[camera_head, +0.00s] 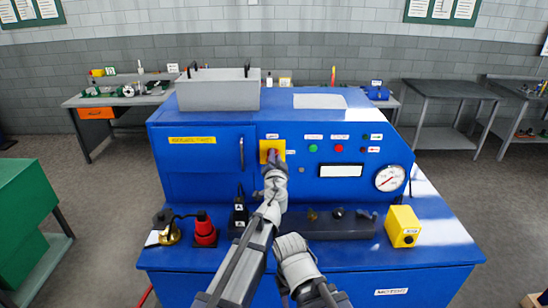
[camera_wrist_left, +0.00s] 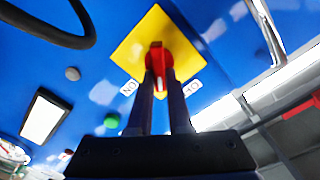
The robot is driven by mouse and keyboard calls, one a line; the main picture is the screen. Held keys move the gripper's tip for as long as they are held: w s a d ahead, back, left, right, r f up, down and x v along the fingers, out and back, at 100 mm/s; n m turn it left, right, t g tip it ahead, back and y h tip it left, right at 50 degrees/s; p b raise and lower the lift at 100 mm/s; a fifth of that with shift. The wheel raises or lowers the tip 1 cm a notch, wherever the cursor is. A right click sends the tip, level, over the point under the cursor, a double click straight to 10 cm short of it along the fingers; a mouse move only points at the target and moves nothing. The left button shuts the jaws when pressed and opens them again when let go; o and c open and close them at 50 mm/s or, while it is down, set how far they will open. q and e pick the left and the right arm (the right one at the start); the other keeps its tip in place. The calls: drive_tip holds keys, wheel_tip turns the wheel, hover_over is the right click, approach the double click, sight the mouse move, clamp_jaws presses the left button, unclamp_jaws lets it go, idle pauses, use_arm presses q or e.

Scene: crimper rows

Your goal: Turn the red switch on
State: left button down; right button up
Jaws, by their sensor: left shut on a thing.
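The red switch (camera_wrist_left: 157,60) is a rotary knob on a square yellow plate (camera_wrist_left: 133,48) in the blue panel. My left gripper (camera_head: 272,158) is at the plate, with its two dark fingers shut on either side of the knob in the left wrist view. A white mark on the knob lies between two small white labels, one on each side of the fingers. The left label seems to read ON, turned over; the other is hard to read. In the head view the yellow plate (camera_head: 264,147) shows, but my gripper mostly hides the knob. My right gripper is not seen.
Right of the switch are a green button (camera_head: 313,148), a red button (camera_head: 339,148), a white display (camera_head: 341,170) and a gauge (camera_head: 389,178). A door handle (camera_head: 241,153) is to its left. A red device (camera_head: 205,231) and yellow box (camera_head: 402,226) stand on the ledge.

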use_arm(q)
drive_tip(key=shift+d+f+m+b, duration=0.1)
drive_tip(key=shift+f+m+b, duration=0.1)
drive_tip(key=shift+m, duration=1.45)
drive_tip(key=shift+d+f+m+b, duration=0.1)
drive_tip(key=shift+f+m+b, duration=0.1)
drive_tip(key=shift+m, duration=1.5)
drive_tip(key=shift+d+f+m+b, duration=0.1)
drive_tip(key=shift+f+m, duration=0.1)
drive_tip(key=shift+m, duration=1.45)
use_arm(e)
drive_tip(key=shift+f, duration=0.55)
use_arm(q)
drive_tip(key=shift+s, duration=0.1)
drive_tip(key=c, duration=0.8)
unclamp_jaws()
drive_tip(key=shift+c, duration=0.2)
drive_tip(key=s, duration=0.7)
drive_tip(key=shift+s, duration=0.4)
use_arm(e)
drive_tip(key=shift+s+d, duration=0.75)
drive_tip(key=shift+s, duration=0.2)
use_arm(q)
drive_tip(key=shift+w, duration=0.1)
